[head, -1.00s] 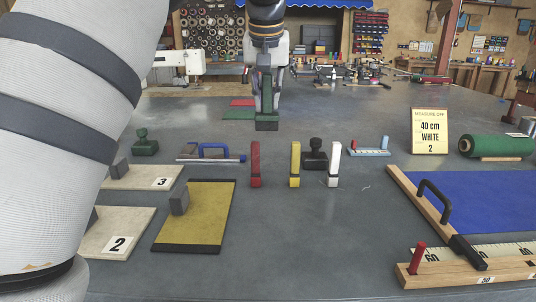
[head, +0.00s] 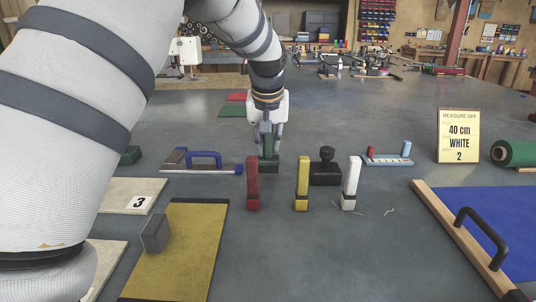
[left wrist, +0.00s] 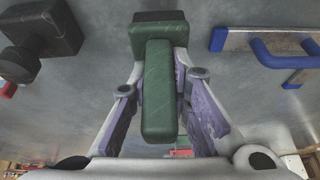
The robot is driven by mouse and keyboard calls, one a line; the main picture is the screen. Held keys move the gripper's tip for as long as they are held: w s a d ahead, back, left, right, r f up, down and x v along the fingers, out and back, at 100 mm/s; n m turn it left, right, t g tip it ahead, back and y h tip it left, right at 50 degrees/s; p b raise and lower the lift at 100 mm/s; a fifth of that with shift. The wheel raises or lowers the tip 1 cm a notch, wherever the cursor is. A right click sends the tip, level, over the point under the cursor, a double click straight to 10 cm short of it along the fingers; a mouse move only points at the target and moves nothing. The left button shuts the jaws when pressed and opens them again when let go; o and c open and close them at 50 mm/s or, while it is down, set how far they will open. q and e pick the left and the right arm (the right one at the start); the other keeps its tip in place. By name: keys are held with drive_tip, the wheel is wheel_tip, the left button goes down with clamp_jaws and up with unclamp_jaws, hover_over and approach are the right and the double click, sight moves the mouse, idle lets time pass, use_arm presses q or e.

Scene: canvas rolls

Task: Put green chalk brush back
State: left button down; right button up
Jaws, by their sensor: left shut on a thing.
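The green chalk brush (head: 269,163) is held upright in my left gripper (head: 268,138), behind and slightly right of the red brush (head: 252,184). In the left wrist view, the brush's long green handle (left wrist: 158,90) lies between the two fingers of my left gripper (left wrist: 160,100), with its wider dark-based block at the far end. I cannot tell whether its base touches the table. The yellow brush (head: 302,184) and white brush (head: 350,183) stand upright in a row with the red one. My right gripper is not in view.
A blue-handled tool (head: 204,162) lies left of the held brush. A black stamp-like block (head: 326,167) stands behind the yellow and white brushes. A yellow board (head: 185,250) lies in front left. A sign (head: 459,136) stands at right. The table front centre (head: 300,260) is clear.

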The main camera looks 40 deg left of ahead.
use_arm(q)
wheel_tip(320, 180, down, 2)
drive_tip(key=shift+f, duration=0.2)
drive_tip(key=c, duration=1.5)
unclamp_jaws()
drive_tip(key=shift+f, duration=0.15)
drive_tip(key=v, duration=1.2)
drive_tip(key=shift+w+a+p, duration=0.1)
drive_tip(key=shift+p, duration=0.25)
